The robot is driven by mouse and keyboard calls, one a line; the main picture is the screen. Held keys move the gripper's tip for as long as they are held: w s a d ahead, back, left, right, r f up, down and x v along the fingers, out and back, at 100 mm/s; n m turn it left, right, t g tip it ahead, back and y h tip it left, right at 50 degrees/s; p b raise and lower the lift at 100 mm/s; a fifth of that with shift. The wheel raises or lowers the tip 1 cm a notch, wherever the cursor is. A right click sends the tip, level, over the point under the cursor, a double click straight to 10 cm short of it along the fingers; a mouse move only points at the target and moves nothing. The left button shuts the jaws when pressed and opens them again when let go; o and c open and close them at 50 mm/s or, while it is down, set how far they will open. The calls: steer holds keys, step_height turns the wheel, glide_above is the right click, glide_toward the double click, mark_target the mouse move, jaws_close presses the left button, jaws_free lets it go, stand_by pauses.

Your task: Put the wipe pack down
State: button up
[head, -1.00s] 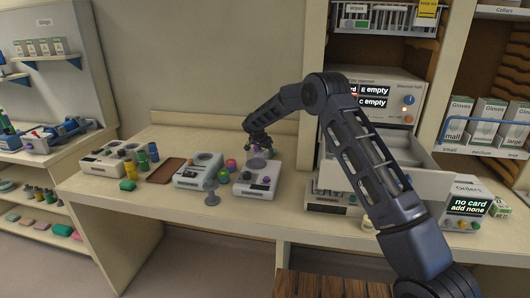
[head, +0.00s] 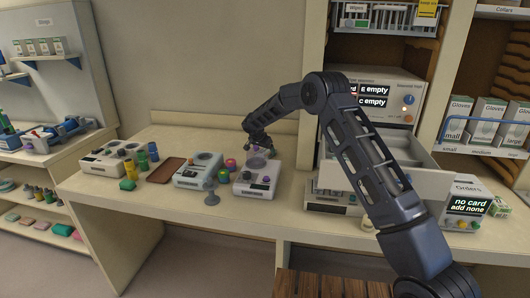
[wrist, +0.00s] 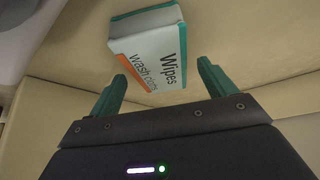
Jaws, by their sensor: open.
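The wipe pack is a white box with teal edges and an orange stripe, marked "Wipes" and "Wash cloths". In the wrist view the wipe pack (wrist: 150,48) rests on a beige surface just beyond my fingertips. My gripper (wrist: 162,74) is open, its two green fingers spread to either side of the pack's near end. The fingers do not appear to grip it. In the head view my gripper (head: 258,143) is low over the back of the counter, behind a grey device. I cannot make out the pack in that view.
An open drawer (head: 408,180) juts out at right. The back strip of counter left of my gripper is mostly clear.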

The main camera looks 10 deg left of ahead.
steer(key=v, duration=1.1)
steer(key=shift+r, duration=0.2)
steer(key=shift+a, duration=0.1)
